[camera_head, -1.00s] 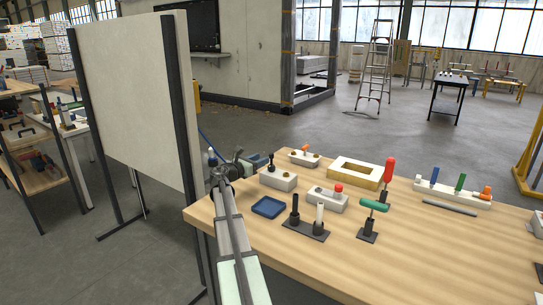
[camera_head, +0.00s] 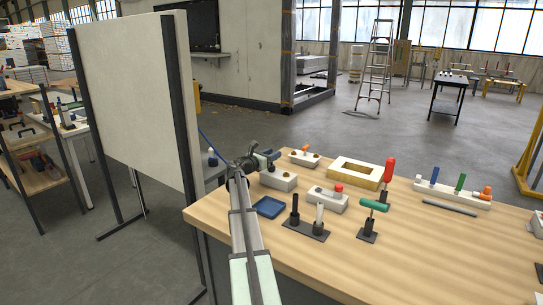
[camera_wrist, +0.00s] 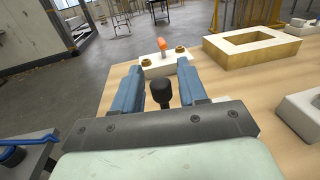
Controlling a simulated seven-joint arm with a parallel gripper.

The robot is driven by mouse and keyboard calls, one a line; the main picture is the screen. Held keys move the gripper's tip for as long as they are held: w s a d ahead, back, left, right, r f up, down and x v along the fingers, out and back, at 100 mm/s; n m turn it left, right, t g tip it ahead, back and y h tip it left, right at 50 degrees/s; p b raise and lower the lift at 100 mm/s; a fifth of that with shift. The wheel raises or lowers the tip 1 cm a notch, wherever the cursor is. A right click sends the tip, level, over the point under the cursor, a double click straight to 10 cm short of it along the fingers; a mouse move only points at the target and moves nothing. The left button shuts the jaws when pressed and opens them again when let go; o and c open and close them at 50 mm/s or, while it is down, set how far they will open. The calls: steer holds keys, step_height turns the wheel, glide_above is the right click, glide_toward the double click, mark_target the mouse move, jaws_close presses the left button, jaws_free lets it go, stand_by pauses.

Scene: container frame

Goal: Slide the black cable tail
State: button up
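A black round-headed peg (camera_wrist: 160,92) shows in the wrist view between my gripper's two blue fingers; I cannot tell whether it is the cable tail. My gripper (camera_wrist: 159,74) is open, with a finger on each side of the peg and visible gaps between. In the head view my gripper (camera_head: 270,160) is above the far left part of the wooden table, over a white block (camera_head: 280,182). The peg that stood on this block is hidden there behind my gripper. No other clear black cable shows.
A white block with an orange peg (camera_wrist: 162,45) stands just beyond my fingers. A yellowish frame (camera_head: 354,172) is to the right. A blue tray (camera_head: 268,207), a black two-post stand (camera_head: 306,229) and a green-handled tool (camera_head: 373,205) are nearer. A white panel (camera_head: 130,90) stands left.

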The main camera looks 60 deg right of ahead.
jaws_close()
stand_by(0.3)
steer(key=shift+f, duration=1.6)
steer(key=shift+o, duration=0.6)
jaws_free()
steer(key=w+a, duration=0.2)
steer(key=a, duration=1.1)
steer(key=shift+a, duration=0.35)
